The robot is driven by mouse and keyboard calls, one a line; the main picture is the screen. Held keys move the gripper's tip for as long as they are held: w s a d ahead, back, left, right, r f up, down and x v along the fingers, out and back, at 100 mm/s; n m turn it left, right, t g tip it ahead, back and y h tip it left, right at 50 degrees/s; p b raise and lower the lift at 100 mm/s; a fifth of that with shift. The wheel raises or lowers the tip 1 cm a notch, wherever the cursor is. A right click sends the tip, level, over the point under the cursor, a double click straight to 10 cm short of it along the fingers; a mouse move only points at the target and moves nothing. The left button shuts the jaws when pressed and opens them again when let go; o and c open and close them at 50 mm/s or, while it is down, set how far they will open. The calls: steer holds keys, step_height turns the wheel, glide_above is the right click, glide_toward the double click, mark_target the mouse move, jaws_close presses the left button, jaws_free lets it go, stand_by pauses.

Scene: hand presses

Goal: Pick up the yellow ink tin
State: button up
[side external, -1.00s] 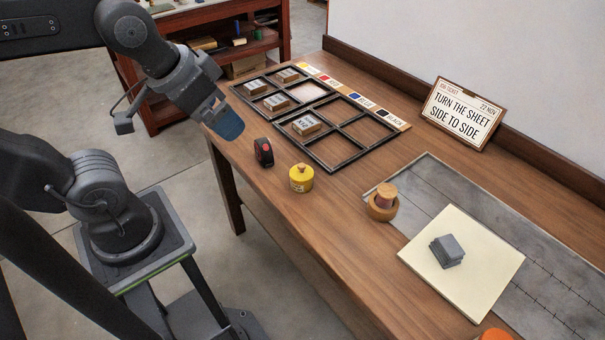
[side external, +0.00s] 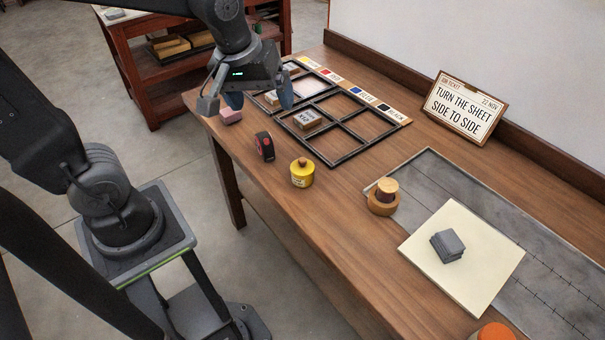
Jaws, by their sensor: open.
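The yellow ink tin (side external: 302,174) stands upright on the wooden table, near its front edge, with a brass-coloured knob on top. The gripper hides part of the left divided frame.
A black and red tape measure (side external: 265,146) stands left of the tin, and a pink block (side external: 230,116) lies farther left. A dark divided frame (side external: 349,157) is behind. A wooden stamp-like piece (side external: 383,198) and cream sheet (side external: 416,256) are right. A job ticket sign (side external: 463,108) stands behind.

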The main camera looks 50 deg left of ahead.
steer(key=w+a+f+n+g, duration=0.1)
steer(key=w+f+n+g, duration=0.1)
steer(key=w+f+n, duration=0.45)
steer(key=n+g, duration=0.1)
steer(key=n, duration=0.4)
glide_toward(303, 159)
step_height(303, 159, down, 13)
steer(key=shift+a+f, duration=0.1)
steer(key=c, duration=1.2)
steer(key=shift+w, duration=0.1)
